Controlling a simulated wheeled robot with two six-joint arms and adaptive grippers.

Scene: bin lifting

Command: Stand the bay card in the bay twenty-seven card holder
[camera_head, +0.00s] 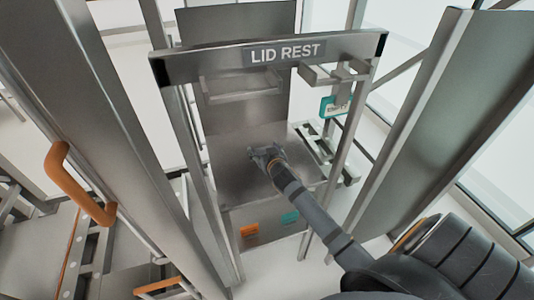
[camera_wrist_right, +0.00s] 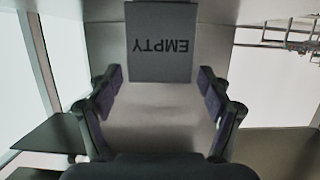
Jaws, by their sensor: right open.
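In the right wrist view a grey card (camera_wrist_right: 160,66) with the word EMPTY, upside down in the picture, shows ahead of my right gripper (camera_wrist_right: 161,80). The fingers are open, one on each side of the card's lower part in the picture; I see no contact. In the head view my right gripper (camera_head: 267,155) is in front of the metal panel below the LID REST bar, and the card is not discernible there. I cannot tell which thing is the bay twenty-seven card holder. My left gripper is not in view.
The LID REST frame (camera_head: 280,53) surrounds the reach of my right arm. A teal tag (camera_head: 336,106) hangs at its right. Tall metal posts stand at both sides; an orange handle (camera_head: 77,187) is at left.

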